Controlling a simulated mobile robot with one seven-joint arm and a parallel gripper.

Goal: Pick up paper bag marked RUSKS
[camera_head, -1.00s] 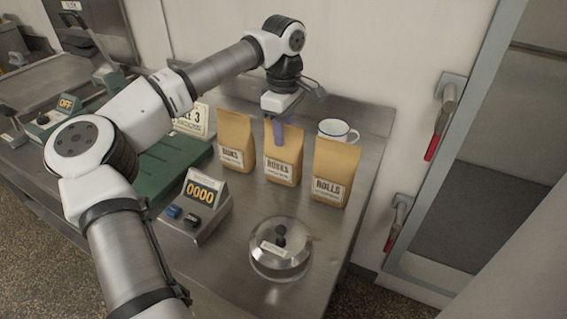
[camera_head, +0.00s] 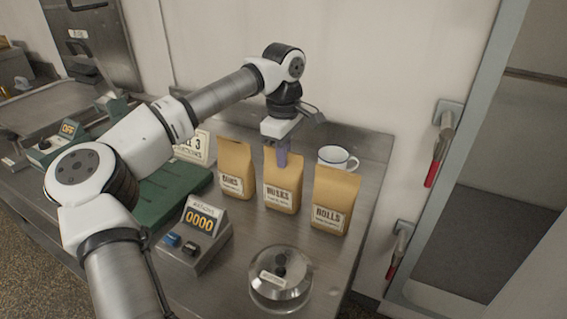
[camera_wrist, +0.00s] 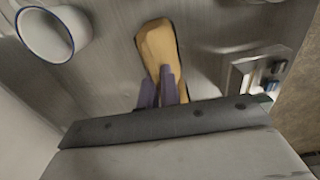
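The paper bag marked RUSKS (camera_head: 283,195) stands upright on the steel counter in the head view, the middle one of a row of three. My gripper (camera_head: 283,160) points down at its folded top, and a purple finger overlaps the bag's upper edge. In the wrist view my gripper's two purple fingers (camera_wrist: 160,90) are close together with a narrow gap. A tan bag (camera_wrist: 155,42) shows beyond and beside them; its label is hidden there. I cannot tell whether the fingers press on the RUSKS bag.
The BUNS bag (camera_head: 236,167) stands close on the left, the ROLLS bag (camera_head: 334,192) close on the right. A white mug (camera_head: 338,158) is behind.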

